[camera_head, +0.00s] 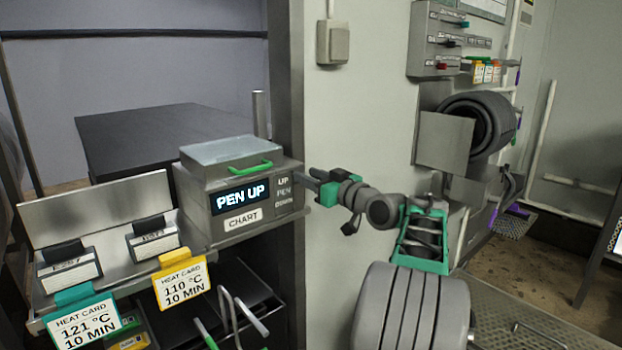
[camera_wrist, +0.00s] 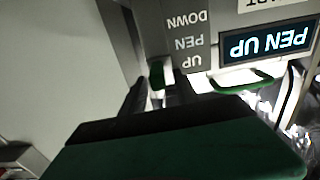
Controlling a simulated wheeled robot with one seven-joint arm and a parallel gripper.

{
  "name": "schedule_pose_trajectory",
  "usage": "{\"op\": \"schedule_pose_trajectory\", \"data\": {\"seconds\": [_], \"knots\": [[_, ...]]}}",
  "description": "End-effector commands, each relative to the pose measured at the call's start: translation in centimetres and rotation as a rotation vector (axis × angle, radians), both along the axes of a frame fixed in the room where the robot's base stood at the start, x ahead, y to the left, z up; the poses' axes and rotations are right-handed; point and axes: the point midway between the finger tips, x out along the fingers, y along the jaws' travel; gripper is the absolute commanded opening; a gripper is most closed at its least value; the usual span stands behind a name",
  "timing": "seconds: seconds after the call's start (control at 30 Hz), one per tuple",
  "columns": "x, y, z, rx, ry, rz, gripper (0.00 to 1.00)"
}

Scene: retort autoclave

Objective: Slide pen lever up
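The grey chart recorder box (camera_head: 240,200) stands on the shelf unit, and its lit display (camera_head: 240,197) reads PEN UP. On its right end are the labels UP, PEN and DOWN. The wrist view shows the recorder upside down, with the display (camera_wrist: 268,43) again reading PEN UP. A small green pen lever (camera_wrist: 157,75) shows beside the UP label there. My gripper (camera_head: 313,180) is at the recorder's right side. In the wrist view its two dark fingers (camera_wrist: 156,92) stand apart, one on each side of the lever; contact cannot be told.
A green handle (camera_head: 250,167) is on the recorder's lid. Heat cards, teal (camera_head: 80,318) and yellow (camera_head: 182,284), hang on the rack at left. A wall post (camera_head: 290,80) stands close behind the recorder. A control panel (camera_head: 450,40) is on the wall at right.

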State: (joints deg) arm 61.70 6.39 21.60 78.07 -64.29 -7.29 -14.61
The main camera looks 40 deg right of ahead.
Motion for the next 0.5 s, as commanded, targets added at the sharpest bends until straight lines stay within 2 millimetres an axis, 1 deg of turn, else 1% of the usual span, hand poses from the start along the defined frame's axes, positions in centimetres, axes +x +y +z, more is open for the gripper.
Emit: {"op": "schedule_pose_trajectory", "data": {"seconds": [0.27,0.37,0.5], "knots": [[-0.2,-0.1,-0.2,0.002,0.002,0.0,0.38],[-1.4,-0.3,-0.4,0.002,0.003,-0.004,0.38],[-4.4,-0.4,-0.4,0.0,0.001,-0.006,0.38]]}}
